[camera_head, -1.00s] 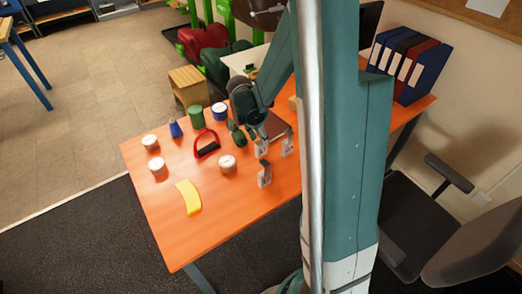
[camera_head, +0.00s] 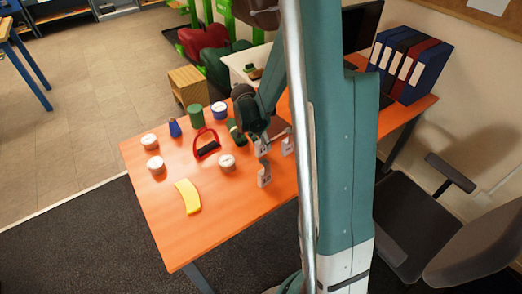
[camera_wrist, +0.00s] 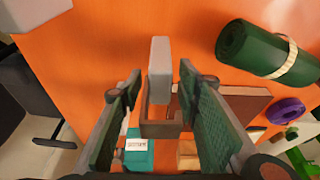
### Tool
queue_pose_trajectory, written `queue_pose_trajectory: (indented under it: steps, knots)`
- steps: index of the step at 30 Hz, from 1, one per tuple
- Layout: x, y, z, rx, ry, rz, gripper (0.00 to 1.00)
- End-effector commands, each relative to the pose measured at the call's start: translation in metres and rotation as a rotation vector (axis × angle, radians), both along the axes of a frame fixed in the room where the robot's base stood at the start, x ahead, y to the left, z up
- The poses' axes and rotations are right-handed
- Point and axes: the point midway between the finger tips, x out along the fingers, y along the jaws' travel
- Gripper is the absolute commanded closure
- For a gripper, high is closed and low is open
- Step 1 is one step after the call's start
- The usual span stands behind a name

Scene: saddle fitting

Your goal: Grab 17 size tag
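Several upright grey tags stand on the orange table. In the head view the nearest tag (camera_head: 264,178) is in front of my gripper, and another tag (camera_head: 287,146) is to its right. A third tag (camera_head: 262,147) is close to the gripper. No size numbers are readable. In the wrist view my gripper (camera_wrist: 159,72) is open, with its two green-padded fingers apart. A grey tag (camera_wrist: 160,58) shows in line with the gap between them. I see no clear contact. A brown frame-like part at its lower end is partly hidden by the fingers.
White round containers (camera_head: 227,162) and a yellow curved piece (camera_head: 188,196) are on the table's left. The front is clear.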

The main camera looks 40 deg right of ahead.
Motion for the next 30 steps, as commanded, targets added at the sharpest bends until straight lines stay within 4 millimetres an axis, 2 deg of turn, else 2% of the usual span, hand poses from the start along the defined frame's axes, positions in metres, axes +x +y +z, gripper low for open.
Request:
queue_pose_trajectory:
  steps: [3, 8, 26, 30]
  knots:
    - [0.001, -0.004, -0.013, 0.0, 0.0, -0.001, 0.67]
    - [0.001, -0.006, -0.02, 0.0, 0.0, 0.0, 0.67]
    - [0.001, -0.007, -0.021, 0.0, 0.0, 0.0, 0.67]
    - [0.001, -0.007, -0.021, 0.0, 0.0, 0.0, 0.85]
